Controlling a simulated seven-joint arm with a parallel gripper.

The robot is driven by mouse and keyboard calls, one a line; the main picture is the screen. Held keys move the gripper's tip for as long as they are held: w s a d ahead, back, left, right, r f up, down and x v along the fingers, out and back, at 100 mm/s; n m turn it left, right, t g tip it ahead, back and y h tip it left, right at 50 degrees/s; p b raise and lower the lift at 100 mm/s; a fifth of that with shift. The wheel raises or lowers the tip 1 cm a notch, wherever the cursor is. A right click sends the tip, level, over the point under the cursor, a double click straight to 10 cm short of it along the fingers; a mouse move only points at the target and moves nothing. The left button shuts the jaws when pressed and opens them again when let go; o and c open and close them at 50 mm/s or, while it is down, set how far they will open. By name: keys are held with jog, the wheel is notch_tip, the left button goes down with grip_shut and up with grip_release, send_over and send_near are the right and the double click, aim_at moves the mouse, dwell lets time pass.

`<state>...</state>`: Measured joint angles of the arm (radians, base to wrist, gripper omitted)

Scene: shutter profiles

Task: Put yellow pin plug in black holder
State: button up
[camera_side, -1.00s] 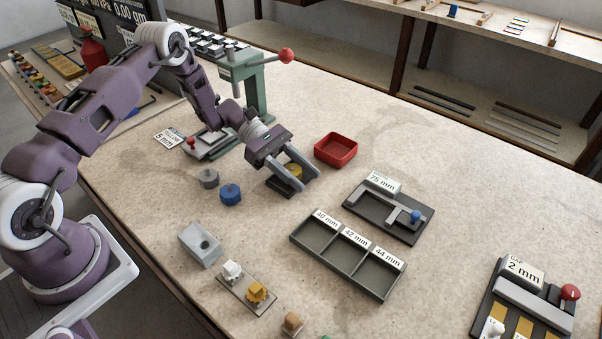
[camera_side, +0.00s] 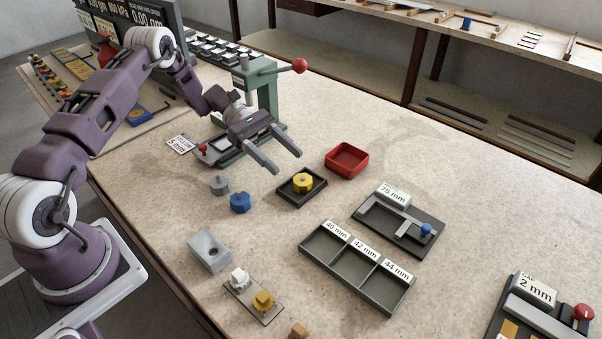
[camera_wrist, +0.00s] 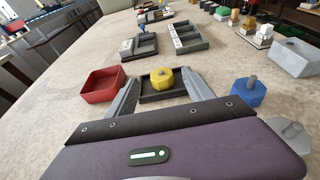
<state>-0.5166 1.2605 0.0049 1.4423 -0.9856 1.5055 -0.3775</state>
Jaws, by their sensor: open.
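The yellow pin plug (camera_side: 303,183) stands upright in the black holder (camera_side: 289,197), a low square tray on the table. In the wrist view the yellow plug (camera_wrist: 162,78) sits inside the holder (camera_wrist: 150,97), beyond my fingers. My gripper (camera_side: 287,162) is open and empty, raised above the table, behind and to the left of the holder in the side view. In the wrist view its two fingers (camera_wrist: 163,93) are spread wide, with nothing between them. The plug's lower end is hidden inside the holder.
A red tray (camera_side: 347,160) is just right of the holder. Blue (camera_side: 240,203) and grey (camera_side: 219,185) plugs stand to its left. The three-slot tray (camera_side: 357,268) and the 75 mm gauge (camera_side: 399,219) lie in front and right. A green press (camera_side: 259,105) stands behind my gripper.

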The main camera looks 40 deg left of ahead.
jog(key=shift+v, duration=1.15)
jog(key=s+d+r+m+y, duration=0.3)
jog(key=s+r, duration=0.1)
jog(key=r, duration=0.2)
jog(key=s+d+r+m+g+y, duration=0.1)
jog(key=s+d+r+m+y, duration=0.1)
jog(key=s+r+m+y, duration=0.3)
jog(key=s+d+r+m, duration=0.1)
jog(key=s+d+r, duration=0.2)
jog(key=r, duration=0.4)
jog(key=s+a+r+m+t+y, duration=0.1)
jog(key=s+r+m+t+y, duration=0.1)
jog(key=s, duration=0.6)
jog(key=s+r+m+t+y, duration=0.1)
jog(key=s+m+t+y, duration=0.3)
jog(key=s+m, duration=0.3)
jog(key=shift+s+a+r+t+y, duration=0.3)
jog(key=shift+s+a+r, duration=0.05)
jog(key=shift+s, duration=0.85)
